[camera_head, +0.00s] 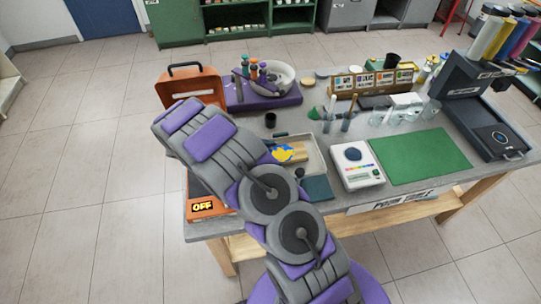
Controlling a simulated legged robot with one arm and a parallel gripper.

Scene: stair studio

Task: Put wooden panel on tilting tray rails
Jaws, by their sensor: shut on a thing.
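My grey and purple arm rises from the bottom edge and reaches to the upper left over the table's left end. I cannot make out any fingertips of my gripper or anything held in them; the arm's own links cover that area. A shallow pale tray (313,150) lies beside the arm, partly hidden by it. A tan wooden-looking piece (301,149) with a yellow and blue patch shows in the tray; I cannot tell if it is the wooden panel. No tilting rails can be clearly made out.
A white scale (357,166) and a green mat (419,157) lie right of the tray. A purple unit with a bowl (282,78) and an orange case (191,86) stand behind. An orange box marked OFF (204,207) is at the left edge. Glass beakers stand at back right.

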